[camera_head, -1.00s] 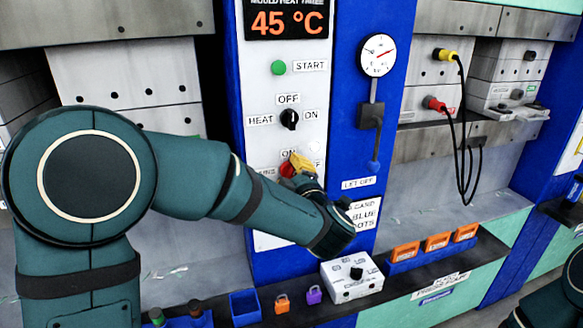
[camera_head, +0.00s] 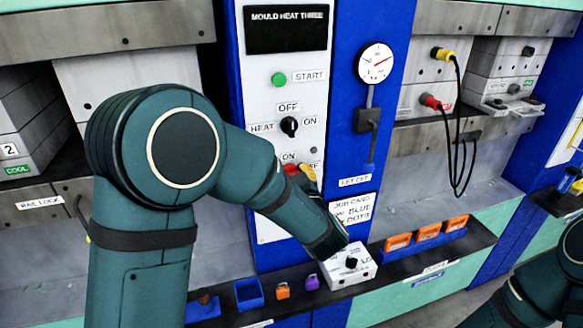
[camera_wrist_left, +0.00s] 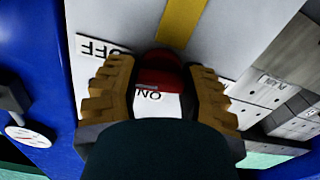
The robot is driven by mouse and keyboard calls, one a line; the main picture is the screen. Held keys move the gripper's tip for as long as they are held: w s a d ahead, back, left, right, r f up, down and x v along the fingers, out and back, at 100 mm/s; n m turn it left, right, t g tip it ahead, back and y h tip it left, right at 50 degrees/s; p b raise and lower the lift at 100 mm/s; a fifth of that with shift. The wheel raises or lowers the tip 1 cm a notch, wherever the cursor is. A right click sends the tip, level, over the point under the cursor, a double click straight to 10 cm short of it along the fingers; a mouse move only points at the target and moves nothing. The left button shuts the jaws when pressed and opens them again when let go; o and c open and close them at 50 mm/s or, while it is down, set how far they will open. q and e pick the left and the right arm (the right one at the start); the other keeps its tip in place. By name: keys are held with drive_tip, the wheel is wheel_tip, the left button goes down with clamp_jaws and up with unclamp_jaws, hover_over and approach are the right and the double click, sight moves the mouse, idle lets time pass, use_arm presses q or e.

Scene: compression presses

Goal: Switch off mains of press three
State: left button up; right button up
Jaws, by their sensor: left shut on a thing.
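The red mains switch (camera_head: 291,169) is on the white panel marked MOULD HEAT THREE, below the HEAT knob (camera_head: 289,127). My left gripper (camera_head: 306,173) is at it, partly hidden by its own arm in the head view. In the left wrist view, the two tan fingers of my left gripper (camera_wrist_left: 163,92) stand on either side of the red switch (camera_wrist_left: 160,72), shut on it. ON and OFF labels show beside it there. The display (camera_head: 287,29) on the panel is dark. My right gripper is out of view.
A pressure gauge (camera_head: 375,62) is on the blue column. On the ledge below are a white box with a black knob (camera_head: 349,264), orange (camera_head: 283,291) and purple (camera_head: 312,282) padlocks and a blue bin (camera_head: 247,294). Black cables (camera_head: 460,150) hang at right.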

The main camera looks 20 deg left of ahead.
use_arm(q)
drive_tip(key=shift+m+p, duration=0.7)
drive_tip(key=shift+m, duration=0.3)
drive_tip(key=o, duration=1.2)
drive_tip(key=v, duration=1.2)
